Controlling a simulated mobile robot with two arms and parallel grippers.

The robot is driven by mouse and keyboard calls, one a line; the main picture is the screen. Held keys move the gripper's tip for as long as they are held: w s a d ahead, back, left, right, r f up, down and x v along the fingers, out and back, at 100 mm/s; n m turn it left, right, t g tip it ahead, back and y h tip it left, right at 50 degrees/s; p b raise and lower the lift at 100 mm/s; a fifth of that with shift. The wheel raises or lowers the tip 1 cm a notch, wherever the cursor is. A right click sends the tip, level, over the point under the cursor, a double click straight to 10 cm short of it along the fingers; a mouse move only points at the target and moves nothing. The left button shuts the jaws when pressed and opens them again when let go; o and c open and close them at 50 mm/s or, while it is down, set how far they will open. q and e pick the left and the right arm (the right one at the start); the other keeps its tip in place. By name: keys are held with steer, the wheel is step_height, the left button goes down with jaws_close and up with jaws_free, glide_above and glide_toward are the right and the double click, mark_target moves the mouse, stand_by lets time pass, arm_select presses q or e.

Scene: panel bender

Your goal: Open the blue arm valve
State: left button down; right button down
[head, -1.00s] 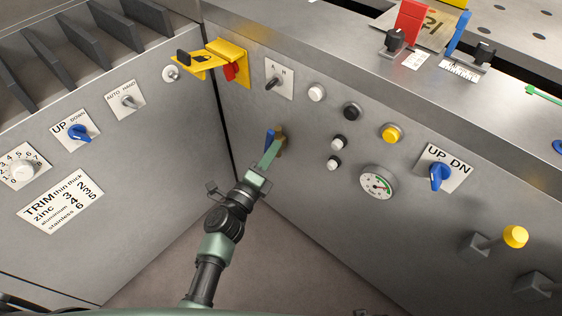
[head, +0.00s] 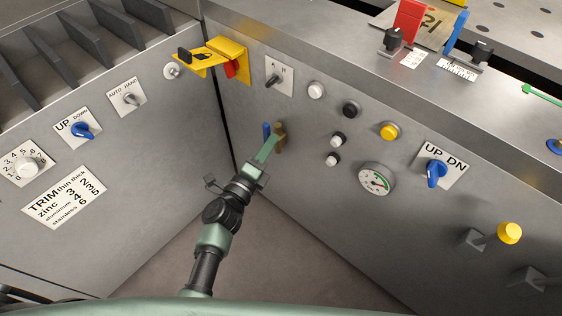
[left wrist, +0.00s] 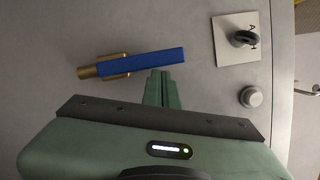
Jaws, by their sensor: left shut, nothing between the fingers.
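The blue arm valve (head: 267,132) is a blue lever on a brass fitting (head: 280,135), on the right-hand grey panel near the corner. In the left wrist view the blue lever (left wrist: 155,64) lies across the upper middle, with its brass end (left wrist: 90,72) at the left. My left gripper (head: 269,149) is shut and empty, its fingertips right beside the lever. In the left wrist view its closed fingers (left wrist: 161,88) end just below the lever's edge; I cannot tell whether they touch it. My right gripper is not in view.
A yellow lock bracket (head: 225,58) juts out above the valve. An A/H switch (head: 273,79), several push buttons, a gauge (head: 377,178) and a blue UP/DN knob (head: 437,174) sit to the right. The floor between the panels is clear apart from my arm.

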arm_select(q)
steer(key=v, duration=0.7)
steer(key=shift+s+a, duration=0.2)
steer(key=shift+s, duration=0.15)
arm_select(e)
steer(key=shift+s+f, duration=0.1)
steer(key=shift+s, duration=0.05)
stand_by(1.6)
